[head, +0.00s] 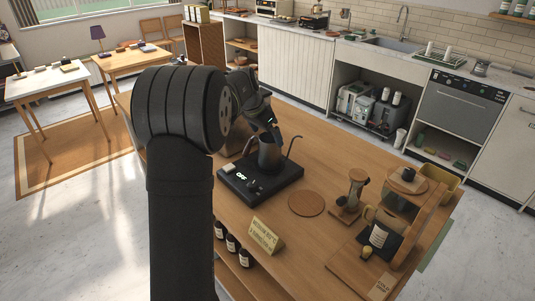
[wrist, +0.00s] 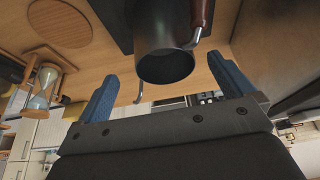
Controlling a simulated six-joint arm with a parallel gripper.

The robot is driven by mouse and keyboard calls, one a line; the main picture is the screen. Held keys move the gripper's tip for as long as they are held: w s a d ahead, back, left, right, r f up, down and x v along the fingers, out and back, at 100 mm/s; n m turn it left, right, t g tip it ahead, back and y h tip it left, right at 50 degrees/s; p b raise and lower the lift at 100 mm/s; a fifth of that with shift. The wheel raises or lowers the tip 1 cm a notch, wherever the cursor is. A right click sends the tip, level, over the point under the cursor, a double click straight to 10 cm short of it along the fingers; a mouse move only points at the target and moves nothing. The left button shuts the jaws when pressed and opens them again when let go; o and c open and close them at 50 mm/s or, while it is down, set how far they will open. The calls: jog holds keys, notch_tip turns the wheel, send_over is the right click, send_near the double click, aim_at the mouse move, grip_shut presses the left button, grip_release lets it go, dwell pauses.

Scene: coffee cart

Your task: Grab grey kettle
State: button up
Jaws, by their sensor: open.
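The grey kettle (head: 270,156) stands upright on a black base (head: 286,181) marked OFF on the wooden cart, its thin curved spout pointing right in the head view. My gripper (head: 272,122) is just above and behind the kettle in the head view. In the wrist view the kettle (wrist: 165,66) appears between my two blue fingers, with its dark round top facing the camera. My gripper (wrist: 164,76) is open, with visible room between each finger and the kettle. The brown handle (wrist: 202,12) shows at the upper right, near the right finger.
A round cork mat (head: 306,203) and an hourglass-like timer (head: 354,190) stand right of the base. A small sign (head: 265,236) is at the cart's front edge. Further right is a wooden stand (head: 408,181) with cups. Clear wood lies behind the mat.

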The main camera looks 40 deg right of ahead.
jog(key=x, duration=0.7)
jog(key=shift+w+a+f, duration=0.1)
jog(key=shift+w+f, duration=0.15)
jog(key=shift+c, duration=0.2)
jog(key=shift+r, duration=0.1)
jog(key=c, duration=1.5)
